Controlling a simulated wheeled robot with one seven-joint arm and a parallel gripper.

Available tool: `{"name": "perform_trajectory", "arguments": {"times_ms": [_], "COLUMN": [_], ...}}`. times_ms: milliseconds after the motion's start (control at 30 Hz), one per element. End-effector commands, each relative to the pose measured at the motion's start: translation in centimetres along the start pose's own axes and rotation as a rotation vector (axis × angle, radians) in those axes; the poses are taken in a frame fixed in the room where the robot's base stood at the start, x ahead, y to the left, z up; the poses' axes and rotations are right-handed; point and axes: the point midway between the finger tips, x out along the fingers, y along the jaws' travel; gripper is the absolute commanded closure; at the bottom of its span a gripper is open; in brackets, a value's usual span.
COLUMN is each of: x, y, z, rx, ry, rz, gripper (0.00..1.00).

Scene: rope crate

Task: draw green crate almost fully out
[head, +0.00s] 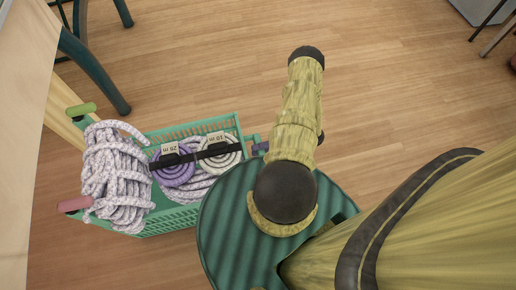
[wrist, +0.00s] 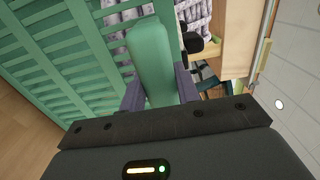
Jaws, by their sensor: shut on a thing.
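The green crate (head: 185,215) has slatted walls and sticks out from the wooden unit at the left. Its far end is hidden under a hanging rope, so I cannot tell how much is still inside. A purple coil (head: 173,170) and a white coil (head: 219,153), with "25 m" and "10 m" tags, lie in it with a black bar across them. My gripper (head: 260,147) is at the crate's right end, mostly hidden by my arm. In the wrist view my gripper (wrist: 160,90) is shut on the crate's green handle (wrist: 152,58), one finger on each side.
A large speckled rope (head: 115,175) hangs at the wooden unit (head: 40,90), between a green peg (head: 82,109) and a pink peg (head: 74,204). Dark green chair legs (head: 95,70) stand at the upper left. The wooden floor (head: 220,60) above the crate is clear.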

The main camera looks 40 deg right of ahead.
Motion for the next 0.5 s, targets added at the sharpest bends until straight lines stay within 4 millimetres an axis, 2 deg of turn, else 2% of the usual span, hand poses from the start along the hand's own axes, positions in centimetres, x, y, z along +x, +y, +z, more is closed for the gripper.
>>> {"name": "perform_trajectory", "arguments": {"times_ms": [167,200,300,500], "x": [-0.13,-0.13,-0.10,-0.05], "y": [0.10,0.10,0.07,0.04], "z": [-0.36,-0.37,-0.31,-0.19], "rx": [-0.007,-0.007,-0.006,-0.004], "ry": [0.006,0.006,0.005,0.004], "rz": [0.007,0.007,0.006,0.003], "gripper": [1.00,0.62,0.46,0.46]}}
